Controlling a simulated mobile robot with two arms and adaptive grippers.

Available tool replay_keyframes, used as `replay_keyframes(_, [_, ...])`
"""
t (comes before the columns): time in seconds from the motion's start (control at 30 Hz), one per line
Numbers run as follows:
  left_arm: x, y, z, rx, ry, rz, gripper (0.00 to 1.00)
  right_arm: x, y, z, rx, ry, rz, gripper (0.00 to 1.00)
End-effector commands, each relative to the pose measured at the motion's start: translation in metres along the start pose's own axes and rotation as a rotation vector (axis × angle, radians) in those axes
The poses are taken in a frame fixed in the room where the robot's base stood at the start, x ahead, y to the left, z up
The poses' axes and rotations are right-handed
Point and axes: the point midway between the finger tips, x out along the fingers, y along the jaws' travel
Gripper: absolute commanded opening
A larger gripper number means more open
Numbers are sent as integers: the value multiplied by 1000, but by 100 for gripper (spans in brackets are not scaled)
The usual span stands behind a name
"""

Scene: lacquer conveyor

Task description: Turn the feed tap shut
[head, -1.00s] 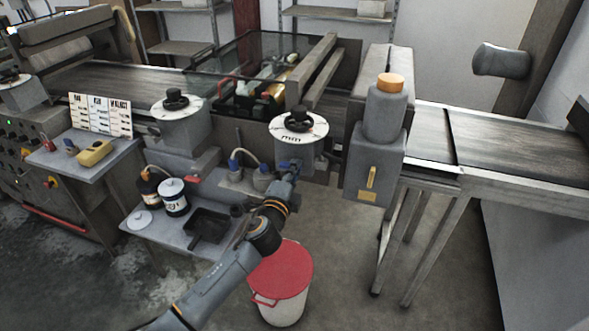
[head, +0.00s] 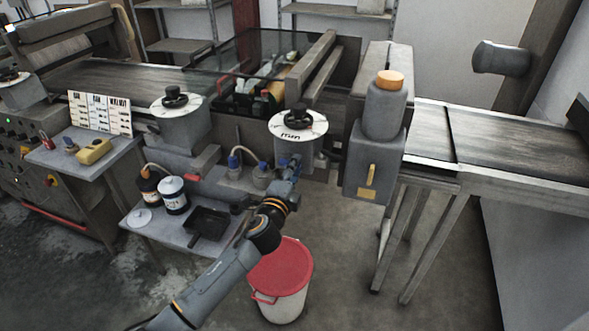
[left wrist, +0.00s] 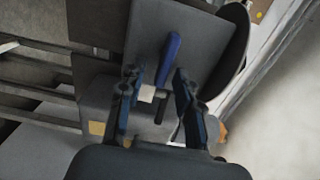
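A blue lever (left wrist: 169,58), which looks like the feed tap's handle, shows in the left wrist view in front of a grey surface. My left gripper (left wrist: 157,80) is open, with its two fingers apart and the lever's near end between or just beyond the tips. I cannot tell whether they touch it. In the head view my left gripper (head: 289,165) is at the front of the grey pot (head: 293,152) with a white dial and black knob. The gripper hides the lever there. My right gripper is not in view.
A white bucket with a red lid (head: 281,265) stands below my left arm. A shelf with a black tray (head: 208,224) and cans is left of the arm. A grey box with a yellow handle (head: 372,175) stands close on the right.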

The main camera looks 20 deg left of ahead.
Motion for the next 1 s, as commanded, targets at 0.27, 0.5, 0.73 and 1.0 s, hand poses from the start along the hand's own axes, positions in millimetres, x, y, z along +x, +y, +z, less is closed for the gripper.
replay_keyframes(0.27, [-15, 0, 0, -1, 1, 0, 34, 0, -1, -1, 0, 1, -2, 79])
replay_keyframes(0.5, [-66, 1, 0, 0, 2, 2, 34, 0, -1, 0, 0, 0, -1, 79])
replay_keyframes(0.73, [-106, 2, 0, -1, 0, 3, 34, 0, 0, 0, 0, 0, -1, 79])
replay_keyframes(1.0, [-120, 0, 0, 0, 0, 0, 34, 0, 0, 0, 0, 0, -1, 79])
